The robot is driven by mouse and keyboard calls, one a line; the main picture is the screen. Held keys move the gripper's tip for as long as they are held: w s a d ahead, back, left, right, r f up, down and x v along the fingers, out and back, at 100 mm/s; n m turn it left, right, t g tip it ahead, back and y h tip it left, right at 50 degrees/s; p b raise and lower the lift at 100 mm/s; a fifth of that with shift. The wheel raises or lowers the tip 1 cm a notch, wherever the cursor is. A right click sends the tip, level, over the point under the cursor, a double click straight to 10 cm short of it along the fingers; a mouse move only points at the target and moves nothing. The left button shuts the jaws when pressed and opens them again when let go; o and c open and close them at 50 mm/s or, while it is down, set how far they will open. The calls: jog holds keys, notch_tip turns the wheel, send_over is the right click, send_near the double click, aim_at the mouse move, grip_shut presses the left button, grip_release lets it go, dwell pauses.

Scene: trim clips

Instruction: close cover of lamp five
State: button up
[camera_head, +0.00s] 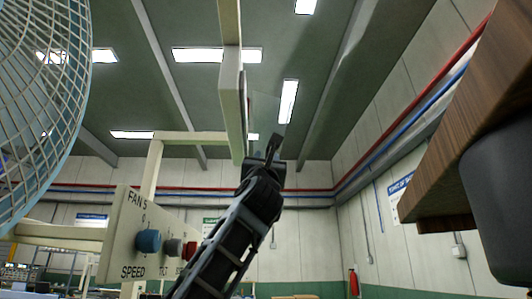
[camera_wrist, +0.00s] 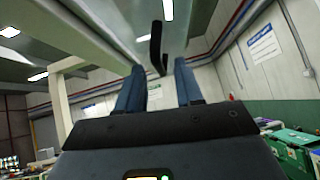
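A cream housing (camera_head: 231,105) hangs from an overhead post in the head view. A faint translucent pane (camera_head: 265,108) stands at its right side; it may be the lamp cover, but no lamp label is readable. My gripper (camera_head: 270,150) is raised just below and right of the housing. In the wrist view my gripper's two blue fingers (camera_wrist: 158,88) stand apart. A narrow dark strip (camera_wrist: 155,45) shows beyond and between the fingertips; I cannot tell whether it touches them or is part of the cover.
A large wire fan guard (camera_head: 45,90) fills the left of the head view. Below is a FAN 5 panel (camera_head: 125,235) with a blue knob (camera_head: 148,241) and a red button (camera_head: 190,250). A wooden edge (camera_head: 480,120) juts in at right. Space right of my gripper looks free.

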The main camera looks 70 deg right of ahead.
jog(key=shift+w+d+r, duration=0.15)
jog(key=shift+d+r, duration=0.35)
grip_shut()
dwell(0.4)
